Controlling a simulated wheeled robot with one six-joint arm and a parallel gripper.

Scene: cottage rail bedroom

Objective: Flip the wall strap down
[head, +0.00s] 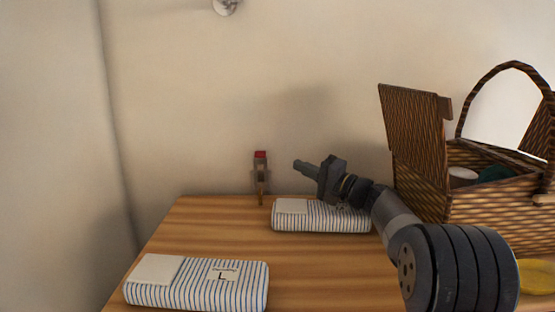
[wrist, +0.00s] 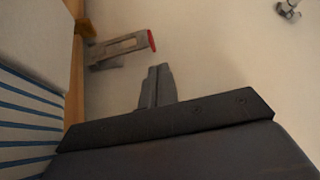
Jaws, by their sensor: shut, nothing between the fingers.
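The wall strap (head: 261,188) is a small grey-brown bracket with a red end, by the wall at the back edge of the table. Its red end points up in the head view. In the wrist view the strap (wrist: 118,50) lies sideways, with the red end to the right. My gripper (head: 298,165) is shut and empty, in front of the wall to the right of the strap and at about the height of its red end. In the wrist view my gripper's fingertips (wrist: 158,68) are together, with a gap between them and the strap.
A striped packet (head: 320,217) lies on the wooden table (head: 200,235) below my gripper. Another striped packet (head: 197,284) lies at the front left. An open wicker basket (head: 490,205) stands at the right. A metal fixture (head: 226,6) is high on the wall.

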